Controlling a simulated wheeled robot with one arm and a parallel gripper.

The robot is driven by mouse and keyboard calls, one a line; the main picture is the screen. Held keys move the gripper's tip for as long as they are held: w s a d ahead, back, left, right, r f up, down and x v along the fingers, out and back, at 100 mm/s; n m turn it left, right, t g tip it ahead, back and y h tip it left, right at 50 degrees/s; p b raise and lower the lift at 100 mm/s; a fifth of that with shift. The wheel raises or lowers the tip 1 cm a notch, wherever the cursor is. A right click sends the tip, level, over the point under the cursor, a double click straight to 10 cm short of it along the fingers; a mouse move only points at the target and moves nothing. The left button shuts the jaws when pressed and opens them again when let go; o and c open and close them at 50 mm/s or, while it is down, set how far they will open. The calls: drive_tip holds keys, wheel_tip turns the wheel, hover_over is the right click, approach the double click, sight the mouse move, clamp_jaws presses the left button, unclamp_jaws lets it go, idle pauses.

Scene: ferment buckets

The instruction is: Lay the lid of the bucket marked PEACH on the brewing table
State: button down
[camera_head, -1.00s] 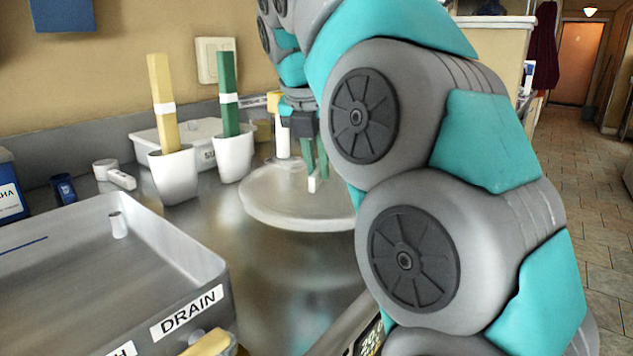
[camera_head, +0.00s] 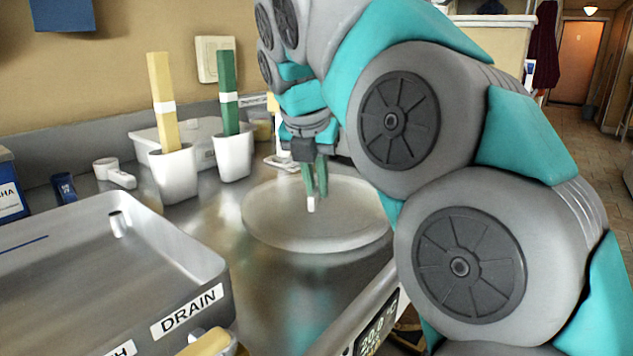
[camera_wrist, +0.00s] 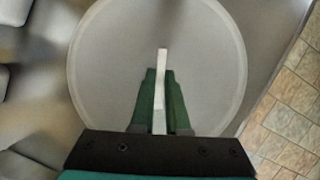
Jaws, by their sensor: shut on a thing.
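A pale, round, flat lid (camera_head: 285,222) is level over the right part of the steel brewing table (camera_head: 262,300), near its right-hand edge. My gripper (camera_head: 315,192) is above the lid, with green fingers shut on its upright white handle strip. In the wrist view the fingers of my gripper (camera_wrist: 158,85) close on the handle (camera_wrist: 162,58), and the lid (camera_wrist: 205,60) spreads around them. I cannot tell whether the lid touches the table or hangs just above it. No bucket marked PEACH shows.
A steel tray marked DRAIN (camera_head: 215,290) takes up the front left. White cups with a yellow stick (camera_head: 172,175) and a green stick (camera_head: 233,157) stand behind, before a white box (camera_head: 145,140). The tiled floor (camera_wrist: 290,120) lies beyond the table edge.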

sight(317, 188)
drive_tip(key=c, duration=0.9)
unclamp_jaws()
drive_tip(key=shift+v, duration=1.6)
drive_tip(key=s+a, duration=0.1)
drive_tip(key=s, duration=0.3)
drive_tip(key=s+a, duration=0.1)
drive_tip(key=s, duration=0.2)
drive_tip(key=s+a+b, duration=0.1)
drive_tip(key=s, duration=0.3)
drive_tip(key=shift+s+a, duration=0.1)
drive_tip(key=shift+s, duration=0.2)
